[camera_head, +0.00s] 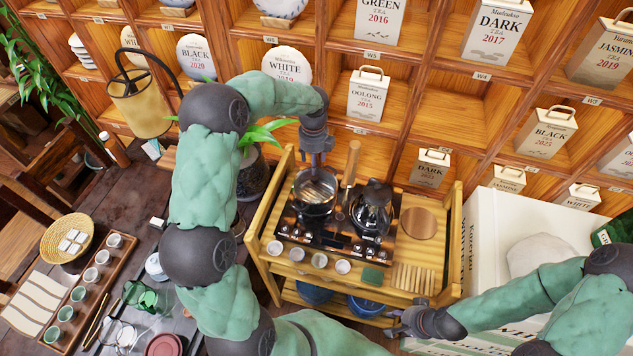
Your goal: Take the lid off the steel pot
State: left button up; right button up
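The steel pot (314,207) stands on the left side of the dark stove (325,236) on the wooden cart. Its top looks shiny and see-through, and I cannot make out clearly how the lid sits. My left gripper (316,160) points down just above the pot's top. Its fingertips are small and partly blend with the pot, so I cannot tell if they touch or hold the lid knob. My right gripper (393,321) is low at the cart's front right edge, away from the pot, and looks open and empty.
A dark glass kettle (371,211) stands right of the pot, and a wooden handle (351,163) rises between them. Small cups (319,260) line the cart's front. A round wooden board (419,223) lies at right. A plant pot (252,176) stands close at left. Tea shelves rise behind.

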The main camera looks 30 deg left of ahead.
aim_at(315, 177)
pick_arm(q)
notch_tip(315, 177, down, 4)
jog(key=shift+f, duration=0.1)
jog(key=shift+d+f, duration=0.15)
jog(key=shift+f, duration=2.45)
grip_shut()
